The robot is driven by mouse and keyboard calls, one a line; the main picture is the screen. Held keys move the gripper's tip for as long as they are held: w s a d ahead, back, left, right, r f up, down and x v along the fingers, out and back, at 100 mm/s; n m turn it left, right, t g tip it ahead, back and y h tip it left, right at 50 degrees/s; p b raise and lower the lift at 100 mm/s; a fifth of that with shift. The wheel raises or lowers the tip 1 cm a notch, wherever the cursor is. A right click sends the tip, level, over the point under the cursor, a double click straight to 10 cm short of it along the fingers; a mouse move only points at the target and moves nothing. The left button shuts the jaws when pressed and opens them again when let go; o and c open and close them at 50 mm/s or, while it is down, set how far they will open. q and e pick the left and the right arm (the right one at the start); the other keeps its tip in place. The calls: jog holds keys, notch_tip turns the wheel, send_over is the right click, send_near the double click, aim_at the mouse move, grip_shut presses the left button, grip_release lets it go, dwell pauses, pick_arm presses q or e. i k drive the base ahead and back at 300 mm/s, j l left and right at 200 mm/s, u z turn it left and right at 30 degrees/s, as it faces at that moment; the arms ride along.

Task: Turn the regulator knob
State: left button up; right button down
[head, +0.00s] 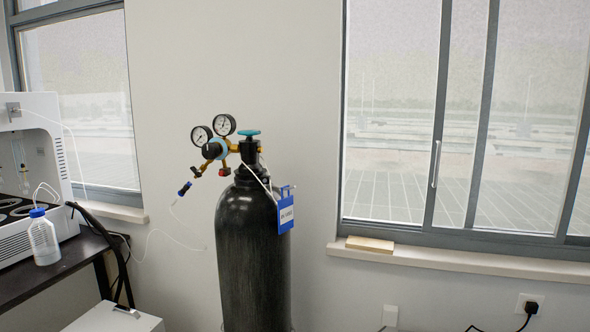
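The regulator (226,150) is mounted at the top of a tall black gas cylinder (252,250) in the middle of the head view. It has two round white gauges and brass fittings. Its black regulator knob (211,150) faces forward and to the left, just below the gauges, with a light blue ring behind it. A teal valve handwheel (249,133) sits on top of the cylinder valve. Neither of my grippers is in view.
A blue tag (286,212) hangs on the cylinder's right side. A thin clear tube runs left from the regulator. A dark bench (60,275) at left holds a white machine (38,240) and a blue-capped bottle (43,240). A white cabinet (115,320) stands low in front.

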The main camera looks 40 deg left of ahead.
aim_at(211, 150)
jog(key=u, duration=1.8)
